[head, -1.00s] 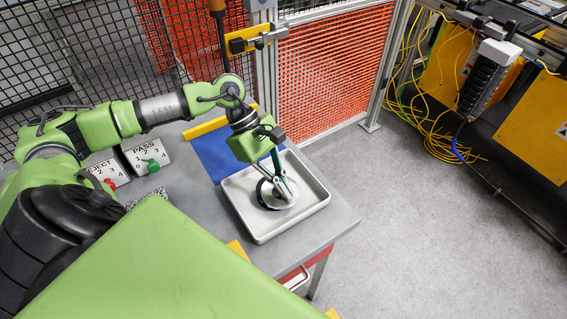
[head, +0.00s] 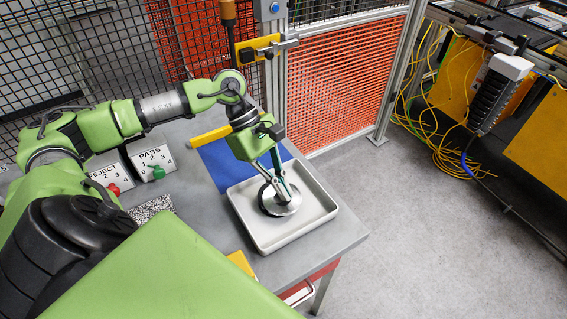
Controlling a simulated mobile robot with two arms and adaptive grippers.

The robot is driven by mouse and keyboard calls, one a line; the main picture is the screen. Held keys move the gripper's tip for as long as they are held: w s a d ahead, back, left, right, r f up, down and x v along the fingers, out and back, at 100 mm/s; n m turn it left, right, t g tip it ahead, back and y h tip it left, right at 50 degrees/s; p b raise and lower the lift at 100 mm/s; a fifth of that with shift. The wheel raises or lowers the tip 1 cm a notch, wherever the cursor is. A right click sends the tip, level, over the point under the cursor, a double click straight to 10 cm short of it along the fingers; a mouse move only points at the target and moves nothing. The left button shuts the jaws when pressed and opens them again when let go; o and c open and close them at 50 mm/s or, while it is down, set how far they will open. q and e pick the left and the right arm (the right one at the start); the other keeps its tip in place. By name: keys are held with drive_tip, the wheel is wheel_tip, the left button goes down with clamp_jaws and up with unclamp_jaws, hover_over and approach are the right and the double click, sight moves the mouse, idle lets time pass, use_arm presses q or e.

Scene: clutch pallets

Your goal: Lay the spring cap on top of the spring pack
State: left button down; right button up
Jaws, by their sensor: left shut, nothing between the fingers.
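A round metal piece with a silver top and a dark rim (head: 286,208) lies in the pale shallow tray (head: 262,247) on the grey table. I cannot tell the spring cap from the spring pack at this size. My left gripper (head: 284,198) points down over the round piece, its fingers shut with nothing between them. The fingers hide part of the piece, and I cannot tell whether the tips touch it. My right gripper is not in view.
A blue mat (head: 216,165) lies behind the tray. REJECT (head: 106,172) and PASS (head: 151,162) signs with a red and a green knob stand at the left. A mesh fence (head: 345,88) borders the table's back. Open floor lies to the right.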

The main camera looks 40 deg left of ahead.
use_arm(q)
drive_tip(key=shift+a+f+b, duration=0.15)
drive_tip(key=shift+a+b, duration=0.1)
drive_tip(key=shift+b, duration=0.05)
drive_tip(key=a+b, duration=0.1)
drive_tip(key=a, duration=0.2)
drive_tip(key=a+b, duration=0.1)
drive_tip(key=a, duration=0.2)
drive_tip(key=a+b, duration=0.1)
drive_tip(key=a, duration=0.3)
drive_tip(key=shift+w, duration=0.4)
drive_tip(key=shift+a+b, duration=0.35)
drive_tip(key=shift+a, duration=0.4)
drive_tip(key=shift+r, duration=0.3)
